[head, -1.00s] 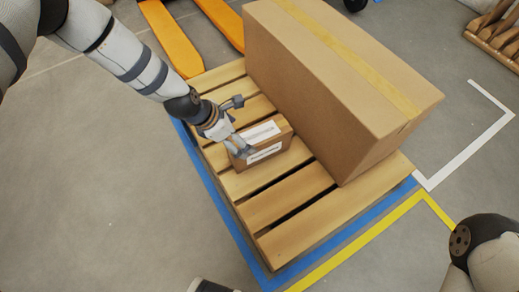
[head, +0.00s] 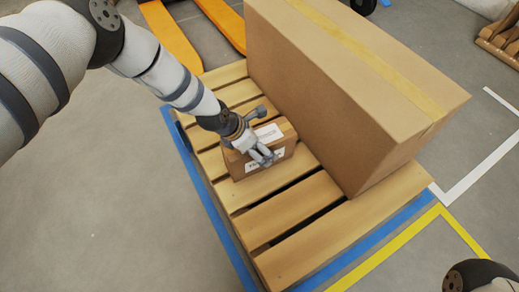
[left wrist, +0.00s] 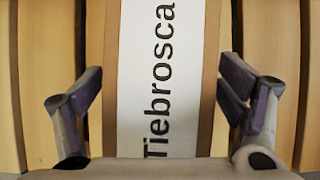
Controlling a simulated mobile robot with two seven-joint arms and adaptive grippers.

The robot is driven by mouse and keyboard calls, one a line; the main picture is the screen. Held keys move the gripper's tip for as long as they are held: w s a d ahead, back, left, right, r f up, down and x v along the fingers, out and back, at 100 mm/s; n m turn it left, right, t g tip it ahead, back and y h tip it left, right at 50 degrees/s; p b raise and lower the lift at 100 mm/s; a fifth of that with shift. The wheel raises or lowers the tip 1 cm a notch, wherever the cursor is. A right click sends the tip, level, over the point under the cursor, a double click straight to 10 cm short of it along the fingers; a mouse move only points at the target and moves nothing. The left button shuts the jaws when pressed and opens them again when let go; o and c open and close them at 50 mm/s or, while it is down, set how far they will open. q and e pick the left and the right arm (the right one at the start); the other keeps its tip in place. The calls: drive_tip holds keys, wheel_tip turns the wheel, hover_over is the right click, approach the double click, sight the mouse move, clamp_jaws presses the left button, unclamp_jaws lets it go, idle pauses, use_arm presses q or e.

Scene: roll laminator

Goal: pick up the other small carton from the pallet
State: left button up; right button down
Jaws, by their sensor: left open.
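The small brown carton (head: 236,165) sits on the wooden pallet (head: 300,218), beside a much larger carton (head: 350,85). It has white labels on its top and front. My left gripper (head: 263,156) is over the small carton in the head view and hides part of it. In the left wrist view, my left gripper (left wrist: 162,92) is open, with a finger near each long edge of the carton (left wrist: 205,60). A white label reading "Tiebrosca" lies between the fingers. Contact cannot be told. My right gripper is out of view.
The large carton stands close to the right of the small one. Orange forks (head: 174,38) lie behind the pallet. Blue tape (head: 205,195) and yellow tape (head: 400,240) mark the floor. The floor left of the pallet is clear.

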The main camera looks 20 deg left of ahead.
use_arm(q)
drive_tip(key=c, duration=1.8)
